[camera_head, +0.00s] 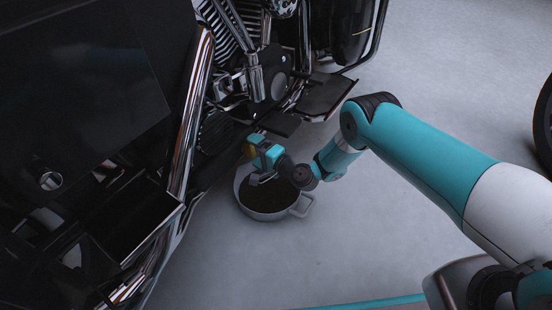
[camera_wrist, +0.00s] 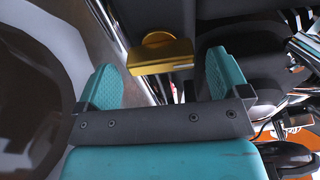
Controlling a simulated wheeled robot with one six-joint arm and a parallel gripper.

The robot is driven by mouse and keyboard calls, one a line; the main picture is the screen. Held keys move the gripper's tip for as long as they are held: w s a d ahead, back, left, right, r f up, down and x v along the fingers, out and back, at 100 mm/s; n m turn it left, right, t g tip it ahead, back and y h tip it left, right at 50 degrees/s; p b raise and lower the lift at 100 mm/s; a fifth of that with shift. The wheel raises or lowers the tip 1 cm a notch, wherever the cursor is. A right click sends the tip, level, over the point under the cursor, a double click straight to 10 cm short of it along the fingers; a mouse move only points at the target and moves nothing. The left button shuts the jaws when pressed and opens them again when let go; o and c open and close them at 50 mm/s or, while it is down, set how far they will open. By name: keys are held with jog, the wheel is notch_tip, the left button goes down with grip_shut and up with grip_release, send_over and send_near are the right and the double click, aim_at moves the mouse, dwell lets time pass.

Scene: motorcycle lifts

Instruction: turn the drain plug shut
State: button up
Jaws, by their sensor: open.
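The gold drain plug (camera_wrist: 160,57) has a flat bar-like grip in front of a round part in the wrist view. In the head view a small gold patch of it (camera_head: 249,150) shows under the motorcycle's engine. My gripper (camera_wrist: 161,62) is open, with one teal finger on each side of the plug. The plug lies between or just beyond the fingertips, and I see gaps on both sides. In the head view my gripper (camera_head: 265,154) is low beside the engine, above the drain pan, and partly hides the plug.
A grey drain pan (camera_head: 266,216) with dark contents stands on the floor beneath my gripper. Its rim (camera_wrist: 75,60) fills the left of the wrist view. The motorcycle's chrome pipe (camera_head: 188,120) and footboard (camera_head: 326,94) are close by. The grey floor (camera_head: 370,235) is clear on the right.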

jog(key=p+v, duration=1.6)
jog(key=shift+s+d+p, duration=0.25)
jog(key=shift+s+p, duration=0.05)
